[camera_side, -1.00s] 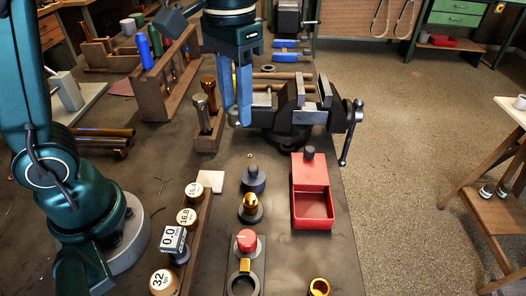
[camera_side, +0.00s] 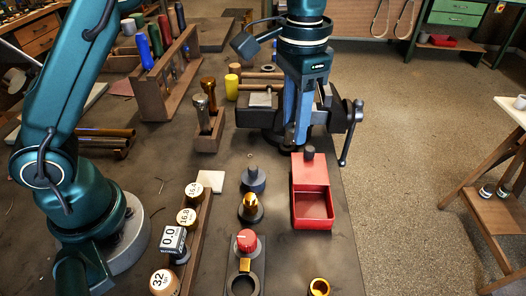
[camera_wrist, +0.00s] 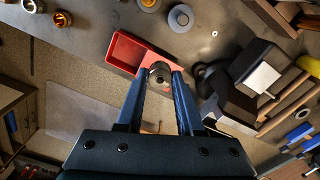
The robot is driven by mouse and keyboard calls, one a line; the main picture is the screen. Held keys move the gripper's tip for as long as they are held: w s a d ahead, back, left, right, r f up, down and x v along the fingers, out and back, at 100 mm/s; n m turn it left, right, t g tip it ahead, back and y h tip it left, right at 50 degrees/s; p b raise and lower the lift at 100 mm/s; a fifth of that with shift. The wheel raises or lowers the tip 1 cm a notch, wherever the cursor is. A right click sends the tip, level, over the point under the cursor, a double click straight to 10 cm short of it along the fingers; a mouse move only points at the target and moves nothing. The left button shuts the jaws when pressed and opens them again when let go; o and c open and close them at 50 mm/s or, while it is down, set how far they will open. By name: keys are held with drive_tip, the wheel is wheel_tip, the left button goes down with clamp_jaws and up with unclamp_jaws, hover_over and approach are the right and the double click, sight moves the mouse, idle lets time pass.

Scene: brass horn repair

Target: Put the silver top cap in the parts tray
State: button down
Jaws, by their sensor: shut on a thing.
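The red parts tray (camera_side: 316,224) stands on the bench below and in front of my gripper (camera_side: 297,143); its open front compartment looks empty. My gripper points down in front of the vise, just behind the tray. In the wrist view, the fingers of my gripper (camera_wrist: 160,78) are shut on a small round grey metal piece, the silver top cap (camera_wrist: 160,71). The cap covers part of the red tray (camera_wrist: 121,50) there.
The vise (camera_side: 262,116) stands right behind my gripper, its handle (camera_side: 350,135) sticking out right. Left of the tray are a dark knobbed post (camera_side: 254,180), a brass-tipped post (camera_side: 251,208) and a red knob (camera_side: 247,241). A brass ring (camera_side: 319,287) lies near the front edge.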

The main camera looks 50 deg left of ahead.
drive_tip(key=shift+d+f, duration=0.95)
drive_tip(key=shift+f, duration=0.3)
drive_tip(key=shift+d+f, duration=0.9)
drive_tip(key=shift+f, duration=0.3)
drive_tip(key=shift+d+f, duration=0.95)
drive_tip(key=shift+f, duration=0.3)
drive_tip(key=shift+f, duration=0.2)
drive_tip(key=shift+f, duration=0.35)
drive_tip(key=c, duration=0.5)
unclamp_jaws()
drive_tip(key=shift+c, duration=0.2)
